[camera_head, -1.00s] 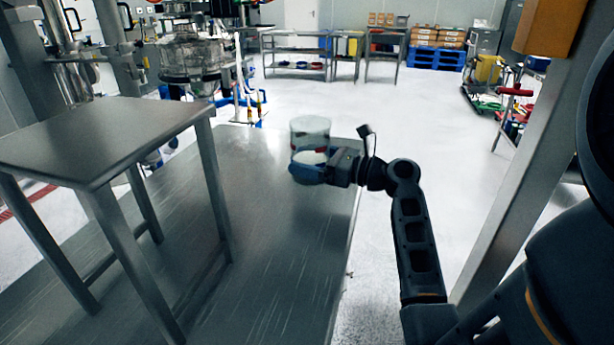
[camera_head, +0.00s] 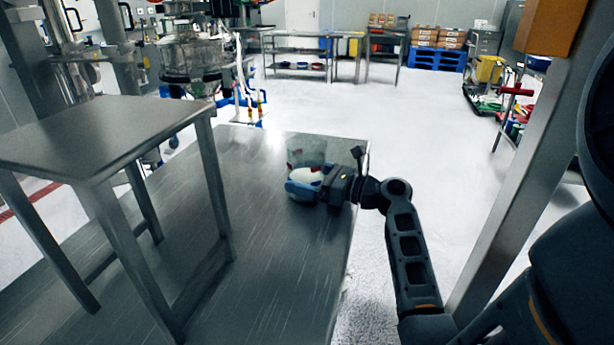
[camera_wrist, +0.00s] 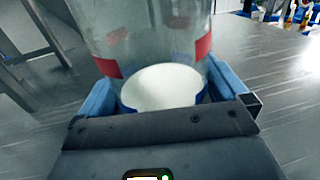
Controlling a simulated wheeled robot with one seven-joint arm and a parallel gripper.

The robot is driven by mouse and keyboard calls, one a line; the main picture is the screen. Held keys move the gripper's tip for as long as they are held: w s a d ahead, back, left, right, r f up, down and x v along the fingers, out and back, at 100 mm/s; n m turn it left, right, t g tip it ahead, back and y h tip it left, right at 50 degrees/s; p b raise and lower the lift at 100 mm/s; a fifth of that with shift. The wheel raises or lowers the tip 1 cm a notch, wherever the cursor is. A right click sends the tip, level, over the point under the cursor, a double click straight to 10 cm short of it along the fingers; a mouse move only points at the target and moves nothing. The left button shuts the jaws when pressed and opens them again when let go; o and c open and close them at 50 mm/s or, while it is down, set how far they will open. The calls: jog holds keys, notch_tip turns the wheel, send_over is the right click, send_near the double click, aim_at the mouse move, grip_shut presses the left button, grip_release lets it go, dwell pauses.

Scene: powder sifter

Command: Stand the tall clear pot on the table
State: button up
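The tall clear pot (camera_head: 306,153) is upright at the far right part of the steel table (camera_head: 265,265). In the wrist view the pot (camera_wrist: 150,40) has red marks on its wall, with a white disc and a blue edge low down. My gripper (camera_head: 304,189) has its blue fingers on both sides of the pot's lower part, shut on it. The pot's base is hidden behind the fingers, so I cannot tell whether it touches the table.
A smaller raised steel table (camera_head: 100,130) stands on the left of the table, its legs close by. The table top between its legs and the pot is clear. A steel post (camera_head: 520,160) rises at the right. Shelving (camera_head: 300,52) stands far behind.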

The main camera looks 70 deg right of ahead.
jog(key=shift+r, duration=0.1)
jog(key=shift+s, duration=0.25)
jog(key=s, duration=0.7)
jog(key=s+a, duration=0.1)
jog(key=s, duration=0.3)
jog(key=shift+s+b, duration=0.25)
jog(key=shift+b, duration=0.05)
